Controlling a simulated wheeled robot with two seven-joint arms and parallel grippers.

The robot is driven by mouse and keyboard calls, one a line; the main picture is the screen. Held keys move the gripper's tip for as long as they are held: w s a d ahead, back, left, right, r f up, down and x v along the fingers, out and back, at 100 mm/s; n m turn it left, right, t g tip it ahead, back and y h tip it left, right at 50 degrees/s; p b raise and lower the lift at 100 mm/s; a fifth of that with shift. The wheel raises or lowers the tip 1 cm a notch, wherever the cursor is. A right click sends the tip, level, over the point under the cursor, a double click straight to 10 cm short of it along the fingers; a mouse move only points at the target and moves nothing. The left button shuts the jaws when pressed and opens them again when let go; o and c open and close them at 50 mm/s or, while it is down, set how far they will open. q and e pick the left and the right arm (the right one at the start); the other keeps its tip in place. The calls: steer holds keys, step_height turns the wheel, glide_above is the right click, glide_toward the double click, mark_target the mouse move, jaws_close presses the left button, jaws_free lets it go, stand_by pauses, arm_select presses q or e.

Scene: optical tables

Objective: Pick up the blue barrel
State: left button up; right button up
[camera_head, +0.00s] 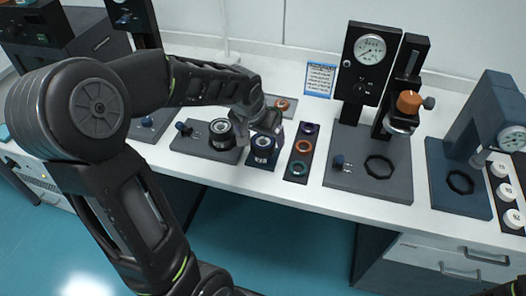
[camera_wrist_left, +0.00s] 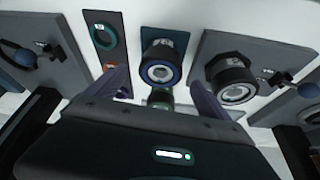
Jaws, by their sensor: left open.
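The blue barrel (camera_head: 263,146) is a short dark cylinder with a blue ring around its pale, lens-like top. It stands on a small dark blue plate (camera_head: 259,166) near the table's front. My left gripper (camera_head: 264,121) is over and just behind it, partly hiding the plate. In the left wrist view, the barrel (camera_wrist_left: 161,66) shows beyond and between the two spread fingers (camera_wrist_left: 160,92). The gripper is open and nothing is in it. Whether a finger touches the barrel cannot be told. My right gripper is not in view.
A black barrel (camera_head: 221,131) stands close on the left, on a grey plate (camera_head: 191,146). A dark strip with coloured rings (camera_head: 303,146) lies close on the right. A gauge stand (camera_head: 370,55) and a blue press (camera_head: 490,120) are further right.

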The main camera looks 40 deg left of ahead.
mark_target(263, 141)
arm_select(q)
steer(key=x, duration=0.4)
steer(key=shift+p, duration=0.3)
jaws_close()
stand_by(1.1)
